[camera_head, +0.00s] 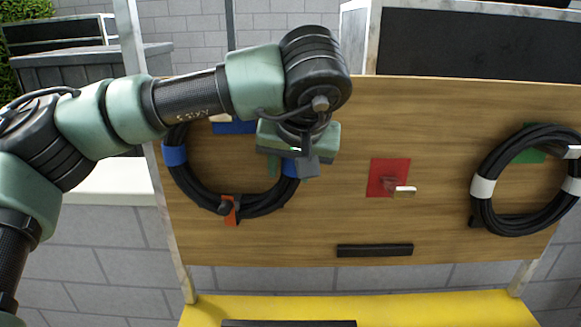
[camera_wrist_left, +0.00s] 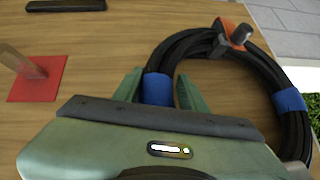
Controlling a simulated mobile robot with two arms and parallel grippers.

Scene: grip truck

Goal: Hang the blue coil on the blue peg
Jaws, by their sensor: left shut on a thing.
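The blue coil (camera_head: 258,207) is a black cable loop with blue bands, flat against or close to the wooden board on its left side. In the left wrist view, the coil (camera_wrist_left: 266,72) shows its blue band (camera_wrist_left: 158,90) between my left gripper's fingers (camera_wrist_left: 160,92). My left gripper (camera_head: 288,168) is shut on the coil at its right-hand band. A blue plate (camera_head: 232,127), seemingly the blue peg's base, shows partly behind my arm near the coil's top. My right gripper is not in view.
An orange piece with a dark knob (camera_head: 230,210) sits at the coil's bottom. A red plate with a peg (camera_head: 388,178) is mid-board. A white-banded coil (camera_head: 515,232) hangs at right near a green plate (camera_head: 530,157). A dark bar (camera_head: 375,250) is below.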

